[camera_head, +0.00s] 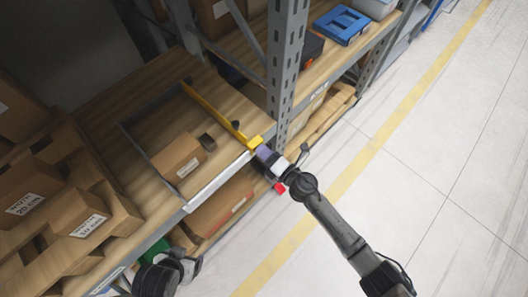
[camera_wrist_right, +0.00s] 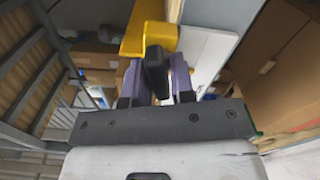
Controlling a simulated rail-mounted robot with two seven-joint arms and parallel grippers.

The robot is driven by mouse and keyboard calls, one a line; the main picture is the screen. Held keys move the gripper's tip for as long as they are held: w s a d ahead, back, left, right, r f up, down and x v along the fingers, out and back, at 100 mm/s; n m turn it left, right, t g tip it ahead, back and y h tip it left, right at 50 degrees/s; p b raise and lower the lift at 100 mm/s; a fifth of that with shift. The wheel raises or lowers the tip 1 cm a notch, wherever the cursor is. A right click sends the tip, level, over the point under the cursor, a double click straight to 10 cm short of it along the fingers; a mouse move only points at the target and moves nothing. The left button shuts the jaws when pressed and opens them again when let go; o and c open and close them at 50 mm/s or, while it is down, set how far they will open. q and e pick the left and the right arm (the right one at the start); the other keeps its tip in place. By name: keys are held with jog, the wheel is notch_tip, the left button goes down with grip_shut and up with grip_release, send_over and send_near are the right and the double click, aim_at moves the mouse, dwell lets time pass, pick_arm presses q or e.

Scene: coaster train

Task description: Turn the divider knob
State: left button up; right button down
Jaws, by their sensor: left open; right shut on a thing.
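The yellow divider (camera_head: 215,114) runs across the wooden shelf board (camera_head: 165,100), with its near end at the shelf's front edge. In the right wrist view the yellow divider end (camera_wrist_right: 140,25) carries a black knob (camera_wrist_right: 155,72). My right gripper (camera_head: 263,152) is at the divider's near end. Its two purple fingers (camera_wrist_right: 155,82) are shut on the knob, one on each side; in the head view the gripper hides the knob. My left gripper (camera_head: 188,266) is low at the left, below the shelf front and away from the divider; it is open and looks empty.
A grey upright post (camera_head: 285,65) stands close behind my right gripper. Cardboard bins (camera_head: 60,200) are at the left. The aisle floor (camera_head: 430,150) is clear.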

jog(key=shift+n, duration=0.3)
dwell(0.4)
jog(key=c, duration=1.1)
grip_release()
jog(key=shift+v, duration=6.95)
jog(key=shift+w, duration=0.1)
